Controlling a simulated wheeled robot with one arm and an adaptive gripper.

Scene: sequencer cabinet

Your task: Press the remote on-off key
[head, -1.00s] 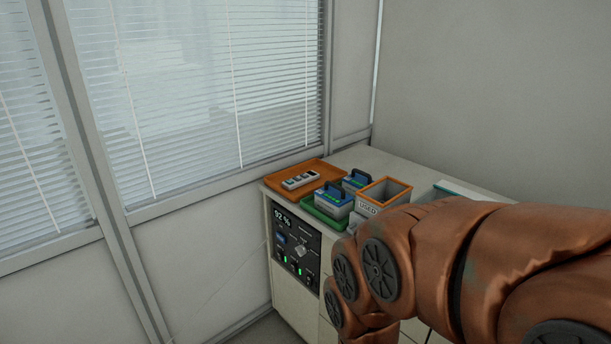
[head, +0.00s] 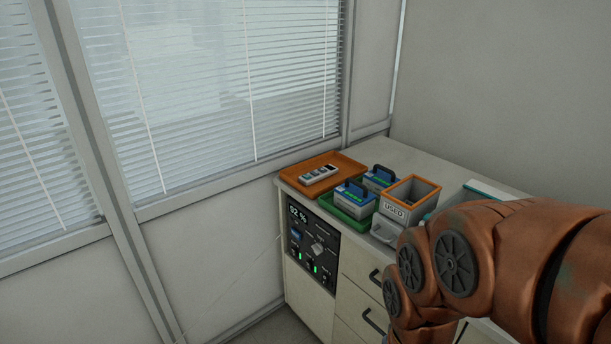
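The remote (head: 319,174) is a small light-grey handset with a dark patch at its right end. It lies in the orange tray (head: 349,163) at the back left of the cabinet top. Its keys are too small to tell apart. My gripper is not in view; only my copper-coloured arm shows at the lower right, in front of the cabinet.
The cabinet front has a control panel (head: 312,248) and drawers (head: 358,281). A blind-covered window (head: 215,90) is behind.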

